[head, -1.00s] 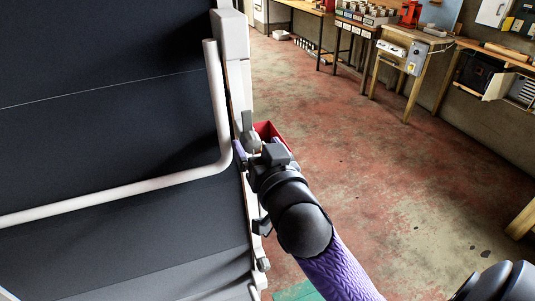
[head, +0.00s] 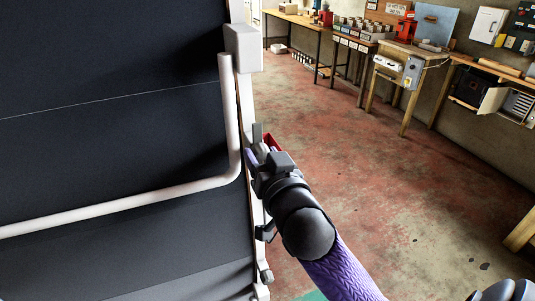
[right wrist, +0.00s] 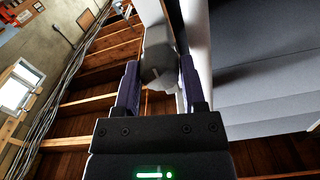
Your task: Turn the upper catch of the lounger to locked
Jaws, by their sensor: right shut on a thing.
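The lounger (head: 110,150), dark panels with a white frame, fills the left of the head view. Its upper catch, a grey lever (head: 257,133), stands on the white side rail and points up in the picture. My right gripper (head: 258,156) is shut on this catch and partly hides it. In the right wrist view the catch's rounded grey body (right wrist: 158,58) sits between the two purple fingers of the gripper (right wrist: 158,85). A smaller grey knob (head: 266,276) is lower on the same rail. I cannot read a locked mark.
A white bent tube (head: 130,201) crosses in front of the lounger panels. A red object (head: 271,142) shows just behind my gripper. Workbenches (head: 425,55) stand along the far wall. The floor (head: 390,175) to the right is clear.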

